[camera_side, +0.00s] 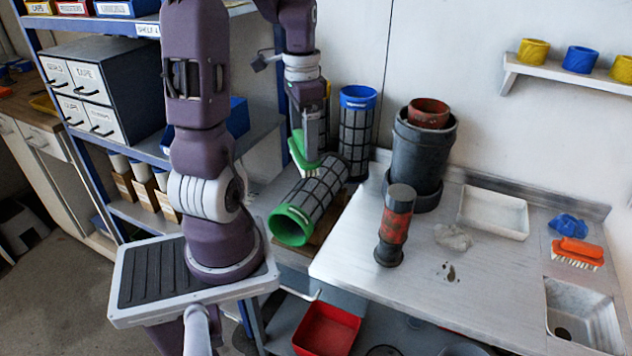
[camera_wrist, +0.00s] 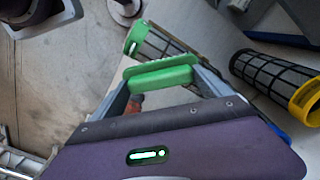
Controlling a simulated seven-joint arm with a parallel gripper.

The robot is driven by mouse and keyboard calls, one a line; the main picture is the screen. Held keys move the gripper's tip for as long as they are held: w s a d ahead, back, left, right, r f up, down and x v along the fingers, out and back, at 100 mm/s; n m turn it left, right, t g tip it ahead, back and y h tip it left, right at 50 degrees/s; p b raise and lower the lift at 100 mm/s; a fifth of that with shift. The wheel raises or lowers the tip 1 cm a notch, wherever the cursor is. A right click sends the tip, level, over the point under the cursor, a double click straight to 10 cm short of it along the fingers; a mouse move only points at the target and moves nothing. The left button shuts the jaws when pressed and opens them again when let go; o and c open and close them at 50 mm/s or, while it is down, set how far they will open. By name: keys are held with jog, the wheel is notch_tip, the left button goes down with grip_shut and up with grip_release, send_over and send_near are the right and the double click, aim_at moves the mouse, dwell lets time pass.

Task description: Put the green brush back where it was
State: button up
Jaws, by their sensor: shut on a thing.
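My gripper (camera_side: 308,150) is shut on the green brush (camera_side: 299,153), holding it in the air over the green-rimmed mesh cylinder (camera_side: 322,190). In the wrist view the brush (camera_wrist: 160,76) lies across between the two fingers of my gripper (camera_wrist: 163,82). An orange brush (camera_side: 577,248) and a blue object (camera_side: 568,226) lie at the right of the counter, near the sink.
A blue-rimmed mesh cylinder (camera_side: 357,130) stands behind the gripper. A yellow-rimmed one (camera_wrist: 275,78) is partly hidden in the side view. A dark vessel (camera_side: 417,160), a red-banded cylinder (camera_side: 395,228) and a white tray (camera_side: 493,212) stand on the counter.

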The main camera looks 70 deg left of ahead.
jog(key=w+d+f+m, duration=0.9)
jog(key=f, duration=1.2)
jog(key=shift+w+d+f, duration=0.1)
jog(key=shift+w+f, duration=0.1)
jog(key=shift+w, duration=0.05)
jog(key=o, duration=1.4)
jog(key=shift+f, duration=0.1)
jog(key=s+d+r+n+t+y, duration=0.1)
jog(key=d+r+n, duration=0.15)
jog(key=r, duration=0.85)
jog(key=s+d+r+n+t+y, duration=0.1)
jog(key=s+d+r, duration=0.15)
jog(key=r, duration=0.95)
jog(key=s+d+r+n+t, duration=0.1)
jog(key=s+d+r+n, duration=0.1)
jog(key=s+d, duration=0.1)
jog(key=s+d+r+n+t+h, duration=0.1)
jog(key=s+d+r, duration=0.2)
jog(key=s, duration=0.1)
jog(key=s+d+r+n+t+h, duration=0.1)
jog(key=s+d+r+n, duration=0.1)
jog(key=s+d, duration=0.1)
jog(key=shift+s+d+r+n+t, duration=0.25)
jog(key=shift+s+r+n+t, duration=0.1)
jog(key=shift+s, duration=0.15)
